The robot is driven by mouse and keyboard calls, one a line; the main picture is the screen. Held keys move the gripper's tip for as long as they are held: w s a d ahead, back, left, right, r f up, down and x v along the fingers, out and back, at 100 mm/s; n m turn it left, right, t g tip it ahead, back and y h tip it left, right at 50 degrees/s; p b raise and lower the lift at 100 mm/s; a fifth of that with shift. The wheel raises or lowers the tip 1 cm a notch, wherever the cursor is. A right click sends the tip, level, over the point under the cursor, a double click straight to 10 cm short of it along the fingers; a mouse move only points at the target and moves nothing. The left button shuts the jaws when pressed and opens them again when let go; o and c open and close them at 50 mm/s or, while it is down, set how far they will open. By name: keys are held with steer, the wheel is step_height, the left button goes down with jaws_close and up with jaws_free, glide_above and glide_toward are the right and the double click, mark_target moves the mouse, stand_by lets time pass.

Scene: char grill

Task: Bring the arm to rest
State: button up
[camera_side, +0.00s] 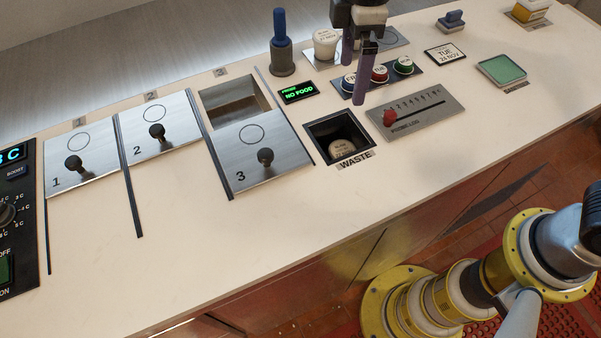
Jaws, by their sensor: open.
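My gripper (356,72) hangs over the back middle of the counter, pointing down. Its two purple fingers are apart, and I see nothing between them. The nearer finger overlaps the panel of coloured buttons (411,72) in the picture. I cannot tell whether it touches anything. The upper part of my gripper is cut off by the top edge of the view. My yellow and white base stands at the lower right, in front of the counter.
The white counter (200,215) carries three lidded wells; lid 3 (281,165) sits forward of its opening. A waste hole (320,130) holds a round white item (342,149). Nearby are a red-knobbed slider panel (432,115), a blue-handled tool (280,45), a white jar (325,43) and a green pad (502,69).

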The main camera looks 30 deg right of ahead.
stand_by(0.3)
steer(key=s+d+r+m+t, duration=0.25)
steer(key=d+r, duration=0.25)
steer(key=d, duration=0.3)
steer(key=s+d+r+m+t, duration=0.1)
steer(key=s+d+r+m, duration=0.1)
steer(key=s+d+r, duration=0.35)
steer(key=s+d+f+m+t, duration=0.2)
steer(key=s+d+f+m, duration=0.6)
steer(key=s, duration=0.4)
steer(key=shift+s+d+m, duration=0.4)
steer(key=shift+d+m, duration=0.4)
steer(key=shift+m, duration=0.05)
